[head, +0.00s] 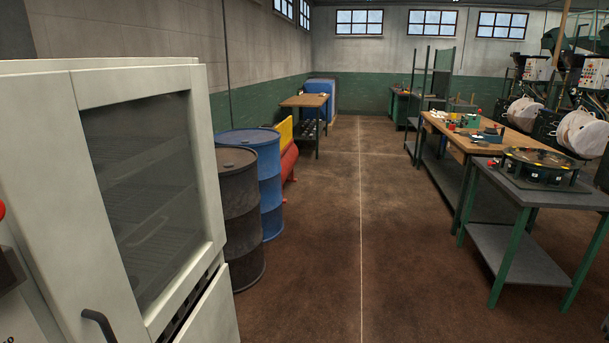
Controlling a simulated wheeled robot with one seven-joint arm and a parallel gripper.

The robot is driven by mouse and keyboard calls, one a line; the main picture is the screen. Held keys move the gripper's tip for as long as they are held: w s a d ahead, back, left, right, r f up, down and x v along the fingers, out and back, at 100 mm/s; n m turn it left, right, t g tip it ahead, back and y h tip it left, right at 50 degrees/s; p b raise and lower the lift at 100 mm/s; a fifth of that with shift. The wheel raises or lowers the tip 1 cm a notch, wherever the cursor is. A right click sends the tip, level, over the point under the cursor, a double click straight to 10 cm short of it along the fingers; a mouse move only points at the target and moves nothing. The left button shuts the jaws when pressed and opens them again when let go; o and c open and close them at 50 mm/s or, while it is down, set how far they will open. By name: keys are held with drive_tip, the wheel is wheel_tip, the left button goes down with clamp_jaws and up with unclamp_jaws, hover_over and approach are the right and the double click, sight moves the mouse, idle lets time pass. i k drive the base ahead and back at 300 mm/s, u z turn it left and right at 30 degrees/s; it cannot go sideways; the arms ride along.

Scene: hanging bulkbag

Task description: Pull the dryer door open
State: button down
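The dryer looks to be the large off-white cabinet (35,130) at the left edge of the head view, close to me. Its door (208,160) has a dark glass window (145,185) with faint shelf-like lines behind it. The door looks flush with the cabinet front, with no clear gap at its edge. A dark curved handle (99,325) shows at the bottom left, cut off by the lower picture edge. My gripper is not in view, so its place relative to the handle does not show.
A dark drum (240,215) and a blue drum (267,175) stand just beyond the dryer. A grey-topped table (535,195) and a wooden workbench (450,140) line the right side. The brown floor (345,260) between is clear.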

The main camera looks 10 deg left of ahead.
sight(56, 214)
drive_tip(key=u, duration=1.4)
drive_tip(key=k, duration=0.5)
drive_tip(key=u, duration=0.4)
drive_tip(key=i, duration=0.55)
drive_tip(key=z, duration=0.15)
